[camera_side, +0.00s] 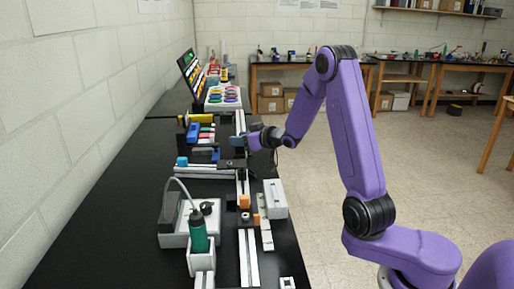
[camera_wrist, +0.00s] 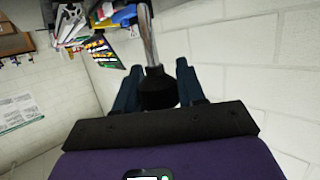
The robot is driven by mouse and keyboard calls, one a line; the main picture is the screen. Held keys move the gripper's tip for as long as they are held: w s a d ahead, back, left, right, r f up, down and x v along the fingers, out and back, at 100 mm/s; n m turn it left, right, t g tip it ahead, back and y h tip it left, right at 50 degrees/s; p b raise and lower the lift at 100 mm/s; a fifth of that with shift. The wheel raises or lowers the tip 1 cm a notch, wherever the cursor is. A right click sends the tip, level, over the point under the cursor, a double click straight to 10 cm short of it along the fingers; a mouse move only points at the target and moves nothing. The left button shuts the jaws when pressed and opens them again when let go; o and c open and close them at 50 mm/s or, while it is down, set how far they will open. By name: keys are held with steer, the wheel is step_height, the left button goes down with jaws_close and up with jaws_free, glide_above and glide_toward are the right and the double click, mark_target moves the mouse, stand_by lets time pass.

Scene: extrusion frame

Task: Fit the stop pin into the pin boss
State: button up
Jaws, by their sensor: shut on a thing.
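My gripper (camera_side: 240,142) is above the far part of the aluminium extrusion frame (camera_side: 243,185) in the side view. In the wrist view its two blue fingers (camera_wrist: 157,82) are closed around the stop pin, which has a shiny metal shaft (camera_wrist: 149,35) and a black knob (camera_wrist: 158,92). A dark block (camera_side: 232,164) sits on the frame where two bars meet, a little nearer the camera than my gripper. I cannot tell which fitting is the pin boss.
A green bottle (camera_side: 198,235) stands in a white holder at the front, beside a grey box with a hose (camera_side: 174,240). A grey case (camera_side: 275,198) lies right of the frame. Coloured parts (camera_side: 202,135) lie left of my gripper. The black bench (camera_side: 110,235) is clear at front left.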

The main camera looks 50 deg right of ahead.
mark_target(242, 174)
steer(key=shift+w+a+r, duration=0.15)
steer(key=shift+w+a, duration=0.25)
steer(key=shift+w, duration=0.25)
steer(key=shift+f, duration=2.3)
steer(key=shift+f, duration=1.7)
steer(key=o, duration=1.1)
steer(key=shift+o, duration=0.2)
